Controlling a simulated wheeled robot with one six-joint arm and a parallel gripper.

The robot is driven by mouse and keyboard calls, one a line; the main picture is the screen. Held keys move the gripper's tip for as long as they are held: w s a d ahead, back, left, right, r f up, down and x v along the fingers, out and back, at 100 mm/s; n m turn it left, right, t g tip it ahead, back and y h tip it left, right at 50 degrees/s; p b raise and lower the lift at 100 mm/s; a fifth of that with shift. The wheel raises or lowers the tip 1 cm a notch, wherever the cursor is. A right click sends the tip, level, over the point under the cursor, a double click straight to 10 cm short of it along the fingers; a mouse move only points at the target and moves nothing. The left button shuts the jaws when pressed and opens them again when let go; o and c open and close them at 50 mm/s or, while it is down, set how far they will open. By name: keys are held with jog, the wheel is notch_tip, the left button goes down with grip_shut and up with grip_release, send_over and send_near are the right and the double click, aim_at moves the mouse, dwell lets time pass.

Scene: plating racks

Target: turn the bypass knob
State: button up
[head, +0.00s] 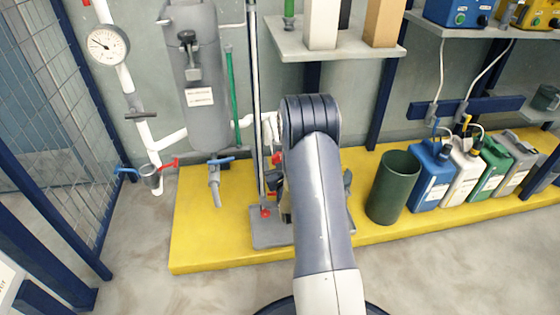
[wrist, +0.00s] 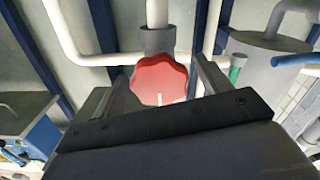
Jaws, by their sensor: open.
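A red scalloped knob (wrist: 158,76), seemingly the bypass knob, sits below a grey collar on a white pipe in the wrist view. It has a small white mark near its lower edge. My gripper (wrist: 165,85) is open, with one finger on each side of the knob. A gap shows between the right finger and the knob. The left finger is close to the knob's left side, and I cannot tell if it touches. In the head view my arm hides most of the gripper and the knob; a bit of red (head: 277,158) shows beside the arm.
A grey tank (head: 207,90) hangs left of my arm, with a blue-handled valve (head: 215,180) under it. A dark green bin (head: 393,187) and several canisters stand on the yellow platform (head: 215,238) to the right. A shelf (head: 335,45) overhangs behind. The foreground floor is clear.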

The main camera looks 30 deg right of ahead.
jog(key=shift+c, duration=0.3)
jog(key=c, duration=0.9)
jog(key=shift+m, duration=0.3)
jog(key=m, duration=0.3)
jog(key=shift+m, duration=1.9)
jog(key=o, duration=1)
jog(key=shift+c, duration=0.2)
